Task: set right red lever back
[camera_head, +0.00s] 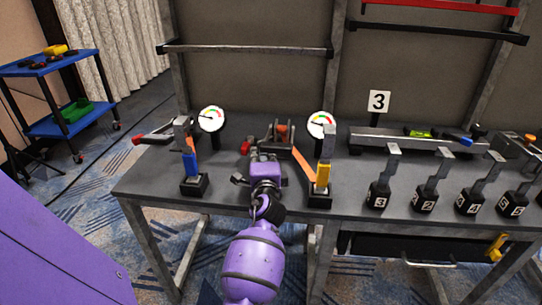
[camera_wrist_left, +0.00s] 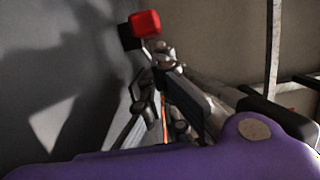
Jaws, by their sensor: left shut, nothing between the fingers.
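The right red lever shows its red end (camera_head: 246,147) just left of my left gripper (camera_head: 263,154), above the grey bench. In the left wrist view a red block-shaped knob (camera_wrist_left: 145,24) on a dark stem stands just beyond the fingers. My left gripper is shut and empty, close to the red end; whether they touch I cannot tell. Its dark fingers also show in the left wrist view (camera_wrist_left: 180,95). The gripper and purple wrist hide part of the lever. Another red lever (camera_head: 152,134) lies at the bench's left end. My right gripper is not in view.
Upright levers with a blue grip (camera_head: 190,164) and a yellow grip (camera_head: 323,176) stand on either side of my arm. Two round gauges (camera_head: 211,119) stand behind. Several numbered levers (camera_head: 379,195) line the bench to the right. A blue cart (camera_head: 60,90) stands far left.

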